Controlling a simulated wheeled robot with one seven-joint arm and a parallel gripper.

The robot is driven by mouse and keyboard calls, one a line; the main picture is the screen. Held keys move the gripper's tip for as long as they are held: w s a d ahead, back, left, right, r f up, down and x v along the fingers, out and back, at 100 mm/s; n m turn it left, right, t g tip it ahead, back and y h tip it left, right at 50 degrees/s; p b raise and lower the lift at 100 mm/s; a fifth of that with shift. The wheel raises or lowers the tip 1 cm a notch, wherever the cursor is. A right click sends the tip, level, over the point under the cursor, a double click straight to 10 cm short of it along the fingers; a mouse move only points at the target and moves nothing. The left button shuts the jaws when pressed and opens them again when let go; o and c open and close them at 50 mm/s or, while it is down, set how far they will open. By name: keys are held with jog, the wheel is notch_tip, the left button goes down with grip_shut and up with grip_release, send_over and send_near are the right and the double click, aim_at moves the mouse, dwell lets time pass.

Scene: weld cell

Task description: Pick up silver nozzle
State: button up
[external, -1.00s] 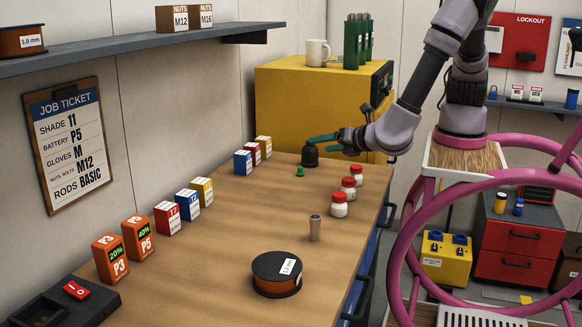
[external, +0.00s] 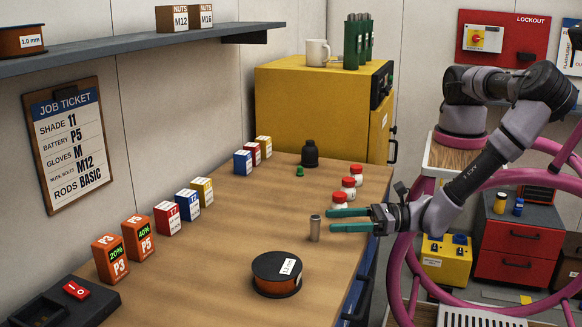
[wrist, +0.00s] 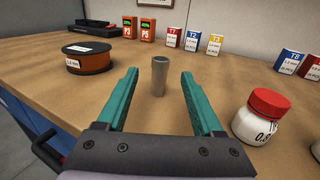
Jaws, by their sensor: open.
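The silver nozzle (external: 315,228) is a small grey cylinder standing upright on the wooden workbench (external: 240,250), near its right edge. It also shows in the wrist view (wrist: 159,76), just beyond and between the fingertips. My gripper (external: 332,220) has green fingers and is open and empty. It reaches in from the right, low over the bench, with its fingertips close to the nozzle. In the wrist view my gripper (wrist: 159,85) has one finger on each side of the nozzle's line, with gaps on both sides.
A wire spool (external: 277,275) lies in front of the nozzle. Several red-capped white jars stand behind it, the closest jar (wrist: 262,116) just right of my right finger in the wrist view. A black bottle (external: 310,154) and a green piece (external: 299,172) stand farther back. The bench's middle is clear.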

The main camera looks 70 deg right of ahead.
aim_at(315, 222)
jog(key=x, duration=0.6)
jog(key=shift+s+d, duration=0.1)
grip_shut()
